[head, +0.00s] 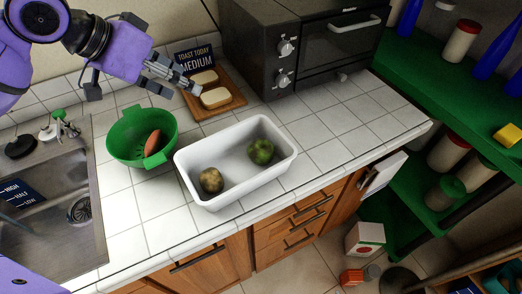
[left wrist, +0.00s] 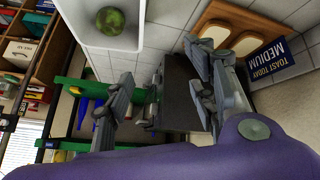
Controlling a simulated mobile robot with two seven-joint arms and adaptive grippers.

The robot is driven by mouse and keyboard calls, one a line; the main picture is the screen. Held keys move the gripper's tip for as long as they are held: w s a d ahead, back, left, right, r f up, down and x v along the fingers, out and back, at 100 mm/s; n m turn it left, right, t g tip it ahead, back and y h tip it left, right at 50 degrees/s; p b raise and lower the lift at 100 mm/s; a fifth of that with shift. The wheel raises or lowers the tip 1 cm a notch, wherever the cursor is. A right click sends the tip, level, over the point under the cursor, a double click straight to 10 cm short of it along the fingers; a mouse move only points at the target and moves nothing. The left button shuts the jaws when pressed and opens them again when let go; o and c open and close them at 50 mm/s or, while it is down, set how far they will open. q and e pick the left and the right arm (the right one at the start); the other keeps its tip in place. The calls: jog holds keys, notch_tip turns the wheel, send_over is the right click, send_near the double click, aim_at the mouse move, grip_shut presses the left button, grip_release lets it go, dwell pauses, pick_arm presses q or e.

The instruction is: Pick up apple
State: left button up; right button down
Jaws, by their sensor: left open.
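The apple (head: 261,152) is green and lies inside a white rectangular bin (head: 281,172), toward its right end. In the left wrist view the apple (left wrist: 110,20) shows at the top left, in the white bin (left wrist: 96,42). My left gripper (head: 131,90) is open and empty. It is above the counter, behind and left of the bin, near the green colander and the bread board. In the left wrist view the open fingers of my left gripper (left wrist: 163,76) are apart from the apple. My right gripper is not in view.
A brown potato-like item (head: 211,180) shares the bin. A green colander (head: 116,134) holds a reddish-brown oblong item (head: 153,142). Bread slices (head: 215,98) lie on a wooden board (head: 236,96) near a black toaster oven (head: 262,47). A sink (head: 60,250) is at left. Tiles right of the bin are clear.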

pick_arm(q)
jog(key=d+f+m+g, duration=0.1)
jog(key=d+m, duration=0.4)
jog(key=d, duration=0.3)
jog(key=m+g+y+b, duration=0.1)
jog(key=m+g+y, duration=0.1)
jog(key=m, duration=1.1)
send_over(257, 146)
jog(key=f, duration=0.6)
jog(key=shift+s+a+f, duration=0.2)
jog(key=shift+s+a, duration=0.05)
jog(key=shift+s, duration=0.1)
jog(key=f+m, duration=0.1)
jog(key=f, duration=0.2)
jog(key=f+m, duration=0.2)
jog(key=f, duration=0.1)
jog(key=f+m+y, duration=0.1)
jog(key=f+m, duration=0.1)
jog(key=f, duration=0.2)
jog(key=shift+w+d, duration=0.3)
jog(key=c, duration=1)
jog(key=shift+r, duration=0.1)
